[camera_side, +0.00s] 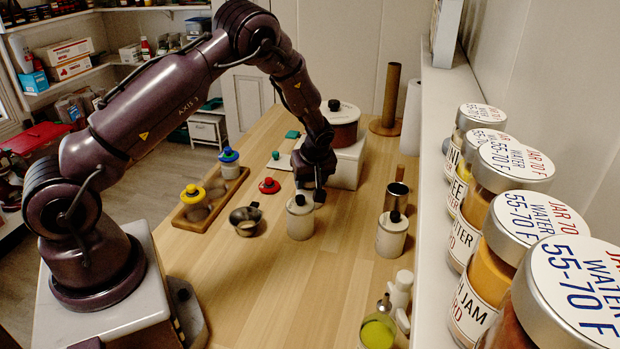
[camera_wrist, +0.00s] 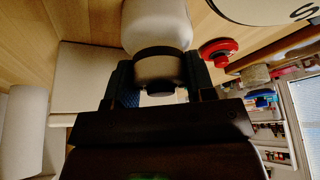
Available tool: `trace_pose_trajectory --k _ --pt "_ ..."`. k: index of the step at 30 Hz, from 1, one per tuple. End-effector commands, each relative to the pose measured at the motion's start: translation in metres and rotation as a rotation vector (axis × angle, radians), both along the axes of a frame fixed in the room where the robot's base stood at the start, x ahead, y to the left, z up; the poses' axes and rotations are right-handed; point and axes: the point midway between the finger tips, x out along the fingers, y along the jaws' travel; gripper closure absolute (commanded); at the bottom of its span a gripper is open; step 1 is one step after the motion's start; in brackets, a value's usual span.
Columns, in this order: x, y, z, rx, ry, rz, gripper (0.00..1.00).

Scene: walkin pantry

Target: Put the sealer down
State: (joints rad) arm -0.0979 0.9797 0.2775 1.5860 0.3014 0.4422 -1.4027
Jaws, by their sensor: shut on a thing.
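The sealer, a cream cylinder with a black knob on top, shows below my gripper in the side view (camera_side: 300,220). In the wrist view the sealer (camera_wrist: 157,28) lies between the two fingers, with a dark band around it and its dark end towards the palm. My gripper (camera_side: 311,193) points down and is shut on its upper part; it also shows in the wrist view (camera_wrist: 160,78). The sealer looks upright, with its base at or close to the wooden table (camera_side: 270,290). Whether it touches the wood I cannot tell.
A metal cup (camera_side: 246,220) stands close left. A red knobbed lid (camera_side: 269,186) lies behind it. A wooden tray (camera_side: 181,224) holds jars. A similar cream canister (camera_side: 391,238) stands to the right, and a white box (camera_side: 347,165) behind. The table in front is clear.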

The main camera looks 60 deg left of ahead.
Motion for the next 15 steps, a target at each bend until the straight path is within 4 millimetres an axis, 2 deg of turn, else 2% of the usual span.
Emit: trace_pose_trajectory --k 7,8,9,10,11,15 --pt "0.0004 -0.0001 -0.0030 0.001 -0.001 0.000 0.84" --pt "0.0003 -0.0002 -0.0027 0.000 -0.001 0.000 0.43" --pt "0.0002 -0.0003 -0.0026 0.000 -0.001 0.000 0.34" --pt "0.0002 -0.0003 -0.0026 0.000 -0.001 0.000 0.27" --pt "0.0001 -0.0002 -0.0026 0.000 -0.001 0.000 0.25" --pt "0.0000 -0.0002 -0.0026 0.000 0.000 0.000 0.25"
